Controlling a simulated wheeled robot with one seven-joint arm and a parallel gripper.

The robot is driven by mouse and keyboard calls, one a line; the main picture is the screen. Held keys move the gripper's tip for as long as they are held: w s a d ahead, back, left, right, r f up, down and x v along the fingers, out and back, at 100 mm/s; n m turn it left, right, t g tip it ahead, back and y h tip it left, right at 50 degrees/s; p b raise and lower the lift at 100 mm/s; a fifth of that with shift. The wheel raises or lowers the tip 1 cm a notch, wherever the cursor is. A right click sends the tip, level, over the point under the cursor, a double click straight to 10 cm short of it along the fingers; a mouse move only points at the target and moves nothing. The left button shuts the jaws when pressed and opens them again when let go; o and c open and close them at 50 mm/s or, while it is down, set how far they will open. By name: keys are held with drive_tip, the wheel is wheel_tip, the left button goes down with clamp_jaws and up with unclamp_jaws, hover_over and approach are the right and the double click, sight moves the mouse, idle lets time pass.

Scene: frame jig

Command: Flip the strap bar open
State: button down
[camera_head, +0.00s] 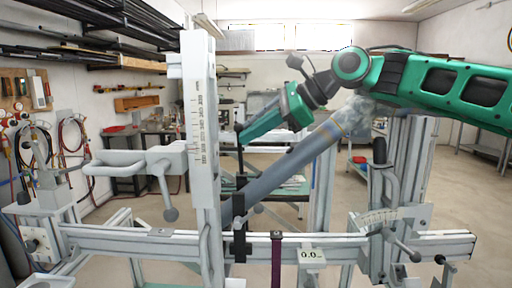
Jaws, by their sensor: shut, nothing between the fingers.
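A black upright piece that looks like the strap bar (240,215) stands at the lower end of a blue-grey tube (290,165), just right of the tall white column. A thin dark part of it rises toward my gripper. My gripper (243,135) comes in from the upper right, tilted down to the left, and its tips are at the top of this thin part. The gripper is shut with nothing held. I cannot tell if its tips touch the bar. The tube slants up to the right, and the bar crosses in front of its lower end.
The white column (200,130) with a scale stands close left of the gripper. A white clamp arm with handles (140,163) sticks out left. A horizontal jig beam (340,243) runs below, with a dial clamp (382,220) at right. A purple strip (276,262) hangs from the beam.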

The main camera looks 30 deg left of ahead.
drive_tip(key=shift+w+a+r, duration=0.25)
drive_tip(key=shift+w+a, duration=0.05)
drive_tip(key=shift+w, duration=0.25)
drive_tip(key=shift+w+a+r, duration=0.2)
drive_tip(key=shift+w+a, duration=0.1)
drive_tip(key=shift+w, duration=0.25)
